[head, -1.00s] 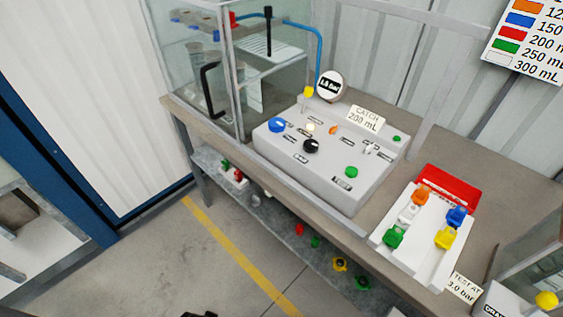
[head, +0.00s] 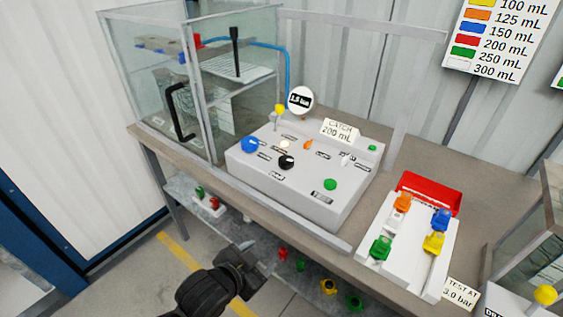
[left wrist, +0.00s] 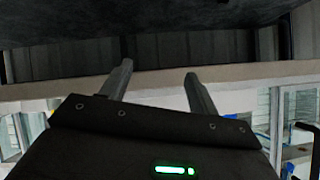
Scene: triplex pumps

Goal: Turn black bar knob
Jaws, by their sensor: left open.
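The black bar knob (head: 286,162) sits on the grey control panel (head: 335,209), between a blue knob (head: 250,144) and a green button (head: 330,184). In the head view my left gripper (head: 262,262) is low, in front of the bench edge and well below and apart from the knob. In the left wrist view the left gripper's two fingers (left wrist: 158,76) stand apart with nothing between them. The knob cannot be made out in the wrist view. My right gripper is not in view.
A glass cabinet (head: 160,90) stands left of the panel. A white tray (head: 405,262) with coloured valves is to its right. A gauge (head: 300,100) and yellow lever (head: 279,109) rise behind. The bench's front rail (head: 290,218) lies between gripper and panel.

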